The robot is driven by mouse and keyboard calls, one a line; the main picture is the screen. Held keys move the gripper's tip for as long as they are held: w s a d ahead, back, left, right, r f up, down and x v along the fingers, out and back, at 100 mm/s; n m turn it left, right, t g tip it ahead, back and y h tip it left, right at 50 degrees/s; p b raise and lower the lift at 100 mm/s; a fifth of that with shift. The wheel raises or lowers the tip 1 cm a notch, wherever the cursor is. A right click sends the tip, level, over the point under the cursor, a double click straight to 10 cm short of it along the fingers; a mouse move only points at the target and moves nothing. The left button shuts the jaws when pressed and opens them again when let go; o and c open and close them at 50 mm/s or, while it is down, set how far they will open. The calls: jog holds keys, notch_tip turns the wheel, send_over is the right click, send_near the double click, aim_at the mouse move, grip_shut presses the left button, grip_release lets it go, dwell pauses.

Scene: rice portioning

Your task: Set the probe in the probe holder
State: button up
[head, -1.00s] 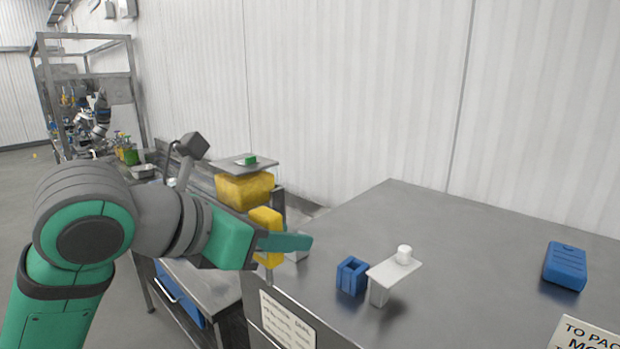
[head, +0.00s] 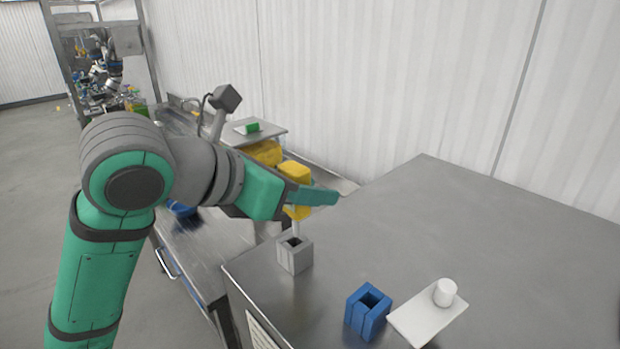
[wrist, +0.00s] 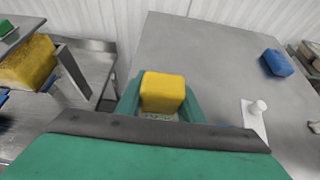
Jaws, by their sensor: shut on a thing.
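My gripper (head: 306,194) is shut on the yellow probe (head: 294,172), which also shows between the fingers in the wrist view (wrist: 162,92). A thin pale shaft points down from the probe's yellow body. A grey block with a square opening (head: 295,258), seemingly the probe holder, stands near the table's left edge, directly below the shaft in the head view. I cannot tell whether the shaft tip is above the opening or just inside it. The holder is hidden in the wrist view.
A blue open-topped block (head: 367,312) stands beside a white plate (head: 420,322) with a white knob (head: 445,291). A blue box (wrist: 277,63) lies farther right. The metal table (head: 440,225) is clear behind these. A lower bench (head: 195,255) lies left.

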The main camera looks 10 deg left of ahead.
aim_at(308, 215)
jog(key=shift+f, duration=2.15)
jog(key=shift+s+a, duration=0.15)
jog(key=shift+s, duration=0.1)
jog(key=shift+w+f, duration=0.1)
jog(key=shift+f, duration=0.1)
jog(key=shift+f, duration=0.45)
dwell(0.9)
jog(key=o, duration=1.7)
jog(key=shift+o, duration=0.2)
jog(key=shift+r, duration=0.1)
